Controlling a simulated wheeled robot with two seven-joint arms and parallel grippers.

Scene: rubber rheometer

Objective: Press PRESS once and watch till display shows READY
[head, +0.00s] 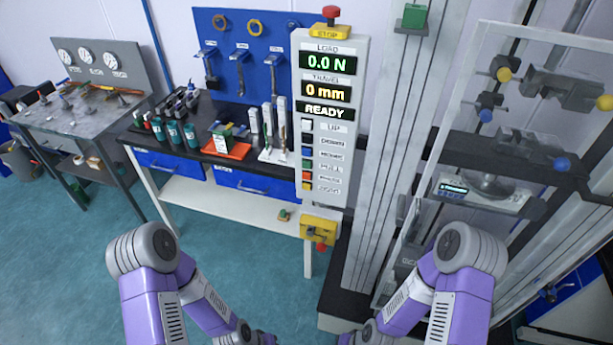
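The upright white control panel (348,205) stands near the middle of the head view. Its top readouts show LOAD 0.0 N and TRAVEL 0 mm. The status display (325,111) below them shows READY in pale letters. A column of small coloured buttons (307,151) runs down the panel's left side. Labels beside them include UP; most are too small to read, so I cannot tell which is PRESS. My two purple arms come in from the bottom left and bottom right and bend inward. Both grippers are out of the picture below.
A red stop knob (331,12) tops the panel. A yellow box (318,229) sits at its foot. To the right stands the machine frame with a clear guard (476,80). To the left are a black-topped bench (190,153) with tools and a grey table (75,122). The teal floor is open.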

